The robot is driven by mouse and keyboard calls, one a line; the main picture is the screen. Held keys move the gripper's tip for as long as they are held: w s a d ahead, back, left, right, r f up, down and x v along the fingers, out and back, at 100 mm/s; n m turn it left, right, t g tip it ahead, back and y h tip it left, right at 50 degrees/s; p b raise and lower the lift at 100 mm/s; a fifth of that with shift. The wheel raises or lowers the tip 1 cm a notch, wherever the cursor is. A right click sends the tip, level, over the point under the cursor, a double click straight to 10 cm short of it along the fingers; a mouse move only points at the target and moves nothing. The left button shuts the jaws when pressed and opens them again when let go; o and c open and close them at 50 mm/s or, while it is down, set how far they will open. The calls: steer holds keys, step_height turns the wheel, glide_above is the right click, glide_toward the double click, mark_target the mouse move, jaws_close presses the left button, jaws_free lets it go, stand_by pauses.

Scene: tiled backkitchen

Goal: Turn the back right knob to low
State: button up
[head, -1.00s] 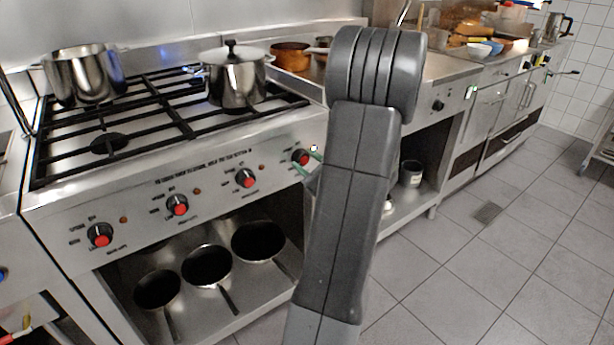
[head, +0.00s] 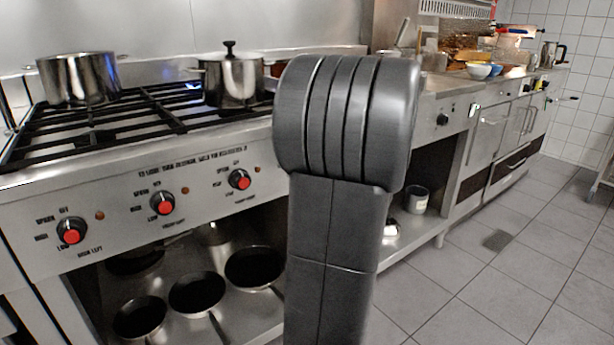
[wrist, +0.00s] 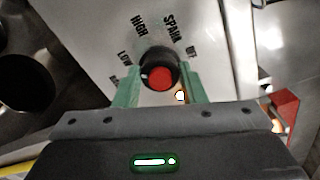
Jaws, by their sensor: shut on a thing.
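The stove's front panel (head: 130,216) carries a row of black knobs with red caps. Three show in the head view: the left one (head: 71,231), the middle one (head: 162,203) and the right one (head: 239,179). The rightmost knob of the row is hidden behind my arm there. In the wrist view, a black knob with a red cap (wrist: 161,78) sits between the green fingers of my gripper (wrist: 160,84), which is shut on it. HIGH, SPARK and LOW marks surround it. Its name label is hidden, and its exact pointer direction is unclear.
An open steel pot (head: 78,79) and a lidded pot (head: 232,78) stand on the black grates. Several dark pans (head: 254,267) lie on the shelf below. A counter with bowls (head: 480,71) runs to the right. The tiled floor (head: 480,290) is clear.

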stand_by(0.4)
steer(key=o, duration=1)
steer(key=p+v, duration=0.2)
steer(key=v, duration=1.1)
steer(key=shift+s+d+p, duration=0.25)
steer(key=shift+s+p, duration=0.1)
steer(key=b+x, duration=0.3)
steer(key=x, duration=1.1)
steer(key=shift+d, duration=0.1)
